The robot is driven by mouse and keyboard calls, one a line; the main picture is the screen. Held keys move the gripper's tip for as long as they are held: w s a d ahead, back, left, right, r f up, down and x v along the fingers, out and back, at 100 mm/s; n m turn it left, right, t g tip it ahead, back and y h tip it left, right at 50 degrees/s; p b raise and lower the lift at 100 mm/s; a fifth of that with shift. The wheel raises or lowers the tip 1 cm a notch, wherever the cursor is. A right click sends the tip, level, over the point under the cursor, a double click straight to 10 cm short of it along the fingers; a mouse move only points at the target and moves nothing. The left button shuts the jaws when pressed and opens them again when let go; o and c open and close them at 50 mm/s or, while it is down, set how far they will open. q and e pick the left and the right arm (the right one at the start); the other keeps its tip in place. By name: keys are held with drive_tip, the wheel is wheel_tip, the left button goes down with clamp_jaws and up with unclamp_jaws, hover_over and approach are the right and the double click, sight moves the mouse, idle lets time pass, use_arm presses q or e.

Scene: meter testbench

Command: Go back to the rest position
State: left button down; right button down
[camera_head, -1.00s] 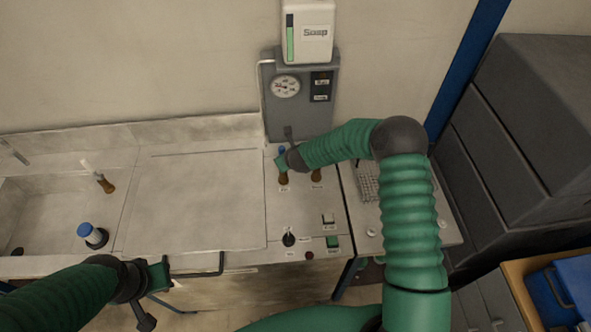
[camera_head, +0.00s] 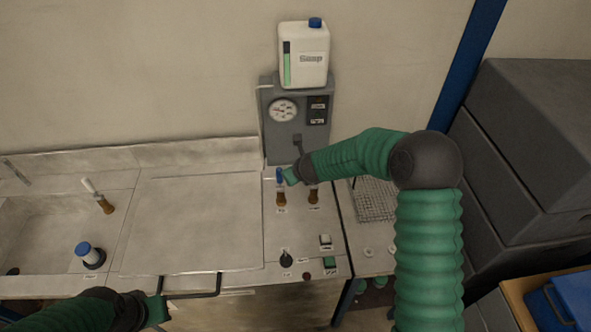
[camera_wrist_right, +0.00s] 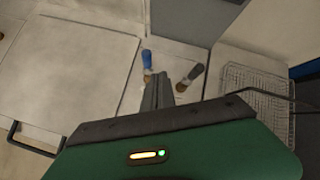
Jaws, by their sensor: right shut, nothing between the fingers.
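My right gripper (camera_wrist_right: 158,92) is shut and empty. It hangs over the bench's control panel, close beside the blue-handled valve (camera_head: 280,180), which also shows just beyond the fingers in the right wrist view (camera_wrist_right: 147,62). Whether they touch is unclear. A dark-handled valve (camera_wrist_right: 190,76) stands to the right of the fingers. In the head view my right arm reaches in from the lower right, bent at the elbow. My left gripper (camera_head: 155,309) is low at the left, in front of the bench's front handle. Its fingers are mostly cut off by the picture's lower edge.
A soap canister (camera_head: 304,58) sits on the grey gauge panel (camera_head: 283,137) behind the valves. A wire basket (camera_head: 374,203) is right of them. A sink (camera_head: 45,232) with a blue-capped bottle (camera_head: 88,254) is left. The flat lid (camera_head: 195,225) is clear. Grey cases (camera_head: 530,150) stand right.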

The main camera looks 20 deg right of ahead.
drive_tip(key=s+a+f+n+g+y+b, duration=0.15)
drive_tip(key=s+a+f+n+b, duration=0.55)
drive_tip(key=n, duration=0.7)
drive_tip(key=s+d+f+n+g+b, duration=0.1)
drive_tip(key=s+f+n+g+b, duration=0.1)
drive_tip(key=s+n, duration=0.7)
drive_tip(key=s+d+f+n+g+b, duration=0.1)
drive_tip(key=s+f+n+b, duration=0.3)
drive_tip(key=s+n, duration=0.6)
drive_tip(key=s+g+b, duration=0.1)
drive_tip(key=s+b, duration=0.1)
drive_tip(key=s, duration=0.2)
drive_tip(key=shift+s+d+h, duration=0.25)
drive_tip(key=shift+d+h, duration=0.1)
drive_tip(key=shift+r, duration=0.1)
drive_tip(key=shift+a, duration=0.25)
drive_tip(key=shift+d, duration=0.15)
